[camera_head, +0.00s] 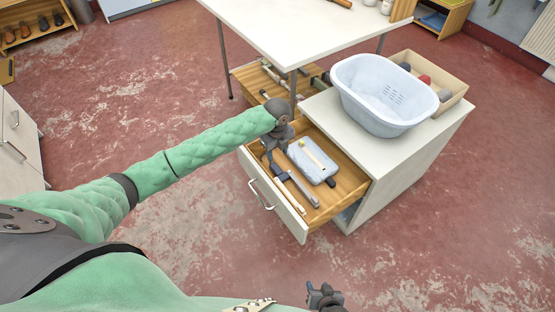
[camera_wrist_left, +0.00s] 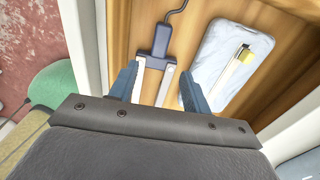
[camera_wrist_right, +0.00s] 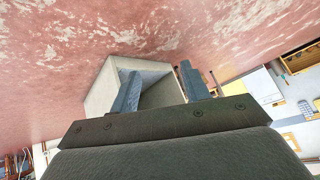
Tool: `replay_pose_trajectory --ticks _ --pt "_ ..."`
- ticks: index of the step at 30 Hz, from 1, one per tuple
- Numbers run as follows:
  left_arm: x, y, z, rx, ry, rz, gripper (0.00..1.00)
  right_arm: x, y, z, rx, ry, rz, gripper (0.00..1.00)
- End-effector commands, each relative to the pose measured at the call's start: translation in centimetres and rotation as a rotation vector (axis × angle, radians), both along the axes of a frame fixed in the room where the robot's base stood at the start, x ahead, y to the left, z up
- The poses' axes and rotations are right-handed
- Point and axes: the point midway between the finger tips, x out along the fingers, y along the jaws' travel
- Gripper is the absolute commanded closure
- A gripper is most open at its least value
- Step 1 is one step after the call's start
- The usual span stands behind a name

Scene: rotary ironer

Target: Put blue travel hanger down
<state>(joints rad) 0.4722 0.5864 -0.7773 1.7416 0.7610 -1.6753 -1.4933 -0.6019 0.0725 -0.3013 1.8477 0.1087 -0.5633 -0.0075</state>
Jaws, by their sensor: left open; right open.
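The blue travel hanger (camera_wrist_left: 153,60) lies folded on the wooden floor of the open drawer, with a dark blue body, a dark hook and pale arms. It also shows in the head view (camera_head: 281,177), partly below my left gripper. My left gripper (camera_wrist_left: 158,80) is open, with its fingers on either side of the hanger's pale arms; I cannot tell whether they touch. In the head view my left gripper (camera_head: 270,155) is over the drawer's left end. My right gripper (camera_wrist_right: 160,85) is open and empty, low in the head view (camera_head: 325,294).
A white table (camera_head: 290,45) overhangs behind the drawer. The red floor in front is clear.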

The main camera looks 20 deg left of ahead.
Motion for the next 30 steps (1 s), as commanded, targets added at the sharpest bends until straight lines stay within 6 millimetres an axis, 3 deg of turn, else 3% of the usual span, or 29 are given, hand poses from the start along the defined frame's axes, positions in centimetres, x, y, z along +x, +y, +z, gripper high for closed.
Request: replay_pose_trajectory --ticks 7,24,28,30 --pt "0.0 0.1 2.2 0.0 0.0 0.0 0.52 -0.2 0.0 0.1 0.0 0.006 0.001 0.54" --pt "0.0 0.0 2.4 0.0 0.0 0.0 0.52 0.1 -0.1 0.3 -0.001 0.0 0.001 0.54" --pt "0.1 0.1 3.3 0.0 0.0 0.0 0.52 0.6 -0.2 2.4 -0.007 0.011 0.004 0.54" --pt "0.1 0.1 4.2 -0.001 -0.001 0.0 0.52 0.9 -0.4 4.8 -0.014 0.033 0.009 0.54"
